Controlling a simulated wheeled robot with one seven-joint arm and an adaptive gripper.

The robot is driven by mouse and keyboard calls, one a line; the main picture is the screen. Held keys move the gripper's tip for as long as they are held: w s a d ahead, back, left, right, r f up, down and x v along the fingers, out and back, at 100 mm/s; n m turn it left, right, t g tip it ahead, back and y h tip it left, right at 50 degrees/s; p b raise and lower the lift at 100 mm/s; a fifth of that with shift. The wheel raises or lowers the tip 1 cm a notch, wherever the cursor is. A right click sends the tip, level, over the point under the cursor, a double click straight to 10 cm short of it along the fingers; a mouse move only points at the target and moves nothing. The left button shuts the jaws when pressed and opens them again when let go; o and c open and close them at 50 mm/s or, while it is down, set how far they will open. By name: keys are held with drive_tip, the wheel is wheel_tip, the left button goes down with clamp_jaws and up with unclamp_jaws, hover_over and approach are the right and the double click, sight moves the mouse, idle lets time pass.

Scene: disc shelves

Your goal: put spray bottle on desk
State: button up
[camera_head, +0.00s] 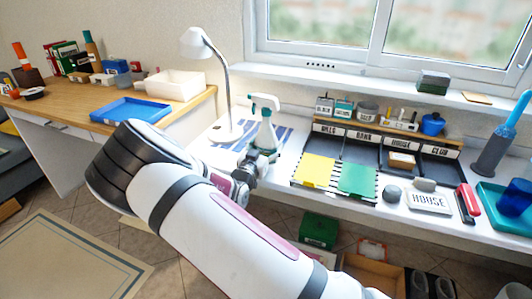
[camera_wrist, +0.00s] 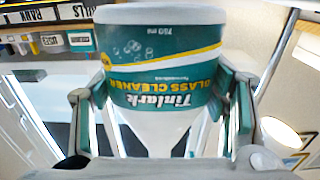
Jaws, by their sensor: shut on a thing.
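The spray bottle (camera_head: 266,130), white and teal with a trigger head, stands upright over the white desk (camera_head: 286,170) in the head view, in front of the lamp. In the wrist view the glass cleaner bottle (camera_wrist: 160,55) fills the middle, its label upside down. My gripper (camera_head: 252,170) is shut on the bottle's body; its fingers press both sides in the wrist view (camera_wrist: 163,105). My arm and gripper hide the bottle's lower part in the head view, so I cannot tell whether its base touches the desk.
A white lamp (camera_head: 228,95) stands close behind the bottle. A blue striped mat (camera_head: 230,141) lies beside it. Yellow (camera_head: 314,170) and green notebooks (camera_head: 357,180) and labelled trays (camera_head: 362,150) are to the right. A wooden table (camera_head: 70,98) is at the left.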

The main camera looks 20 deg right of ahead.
drive_tip(key=shift+f, duration=0.95)
drive_tip(key=shift+f+b, duration=0.35)
drive_tip(key=shift+b, duration=0.05)
drive_tip(key=o, duration=1.7)
drive_tip(key=shift+f, duration=0.15)
drive_tip(key=shift+r+p, duration=0.3)
drive_tip(key=shift+r, duration=0.1)
drive_tip(key=p+v, duration=0.1)
drive_tip(key=v, duration=1.1)
